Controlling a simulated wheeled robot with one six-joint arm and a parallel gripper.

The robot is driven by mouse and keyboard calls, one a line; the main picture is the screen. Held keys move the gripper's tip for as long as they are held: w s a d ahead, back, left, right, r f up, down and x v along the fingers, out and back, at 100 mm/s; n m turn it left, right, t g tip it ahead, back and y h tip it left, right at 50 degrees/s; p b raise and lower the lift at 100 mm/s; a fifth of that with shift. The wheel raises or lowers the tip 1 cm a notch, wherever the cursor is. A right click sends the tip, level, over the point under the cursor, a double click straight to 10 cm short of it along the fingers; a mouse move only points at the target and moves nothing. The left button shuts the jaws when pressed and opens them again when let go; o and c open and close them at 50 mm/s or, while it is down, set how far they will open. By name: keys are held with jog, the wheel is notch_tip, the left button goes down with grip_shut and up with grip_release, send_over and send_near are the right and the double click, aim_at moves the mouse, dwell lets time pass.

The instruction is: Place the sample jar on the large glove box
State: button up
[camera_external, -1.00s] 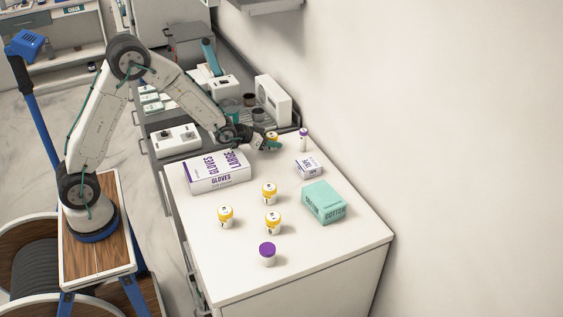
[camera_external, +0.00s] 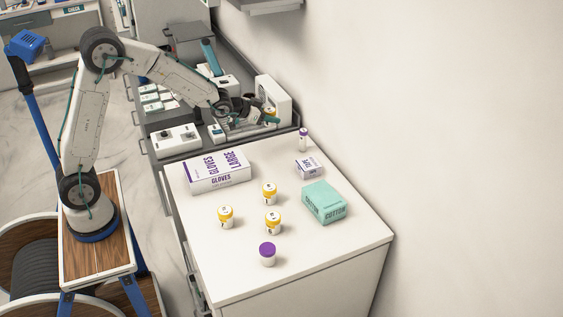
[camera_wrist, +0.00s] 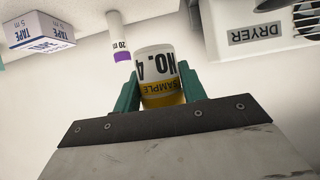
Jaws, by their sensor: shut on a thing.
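My gripper (camera_external: 270,118) is shut on a white sample jar with a yellow band, labelled NO. 4 (camera_wrist: 157,66). In the wrist view the jar sits between the two teal fingers (camera_wrist: 160,92) and appears upside down in the picture. In the external view the gripper is raised behind the counter's far end, near the dryer, and the jar is mostly hidden there. The large glove box (camera_external: 217,183), white with purple lettering, lies flat at the counter's far left. Its top is bare. The gripper is beyond it and to its right.
Several yellow-banded jars (camera_external: 269,193) and a purple-capped jar (camera_external: 267,255) stand on the counter (camera_external: 315,262). A teal cotton box (camera_external: 324,203), a tape box (camera_external: 309,169) and a purple-capped tube (camera_external: 303,140) are at the right. A dryer (camera_wrist: 256,34) stands by the wall.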

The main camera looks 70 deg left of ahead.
jog(key=s+a+r+m+h, duration=0.3)
jog(key=s+a+r, duration=0.3)
jog(key=s, duration=0.3)
jog(key=s+d+f+m+g+h, duration=0.25)
jog(key=s+d+m+g, duration=0.2)
jog(key=s, duration=0.45)
jog(key=s+d+f+m+g+h, duration=0.1)
jog(key=s+d+m+g+h, duration=0.3)
jog(key=s, duration=0.5)
jog(key=s+d+f+m+g+h, duration=0.1)
jog(key=s+d+m+g+h, duration=0.2)
jog(key=s+d+m, duration=0.5)
jog(key=n, duration=0.3)
send_over(223, 162)
jog(key=shift+s+a+f+t, duration=0.1)
jog(key=shift+f+t, duration=0.1)
jog(key=shift+f, duration=0.2)
jog(key=shift+s+a+f+t, duration=0.1)
jog(key=shift+f+t, duration=0.05)
jog(key=shift+f, duration=0.25)
jog(key=shift+w+d+f, duration=0.1)
jog(key=shift+w+f, duration=0.1)
jog(key=shift+w, duration=0.05)
jog(key=shift+f, duration=1.55)
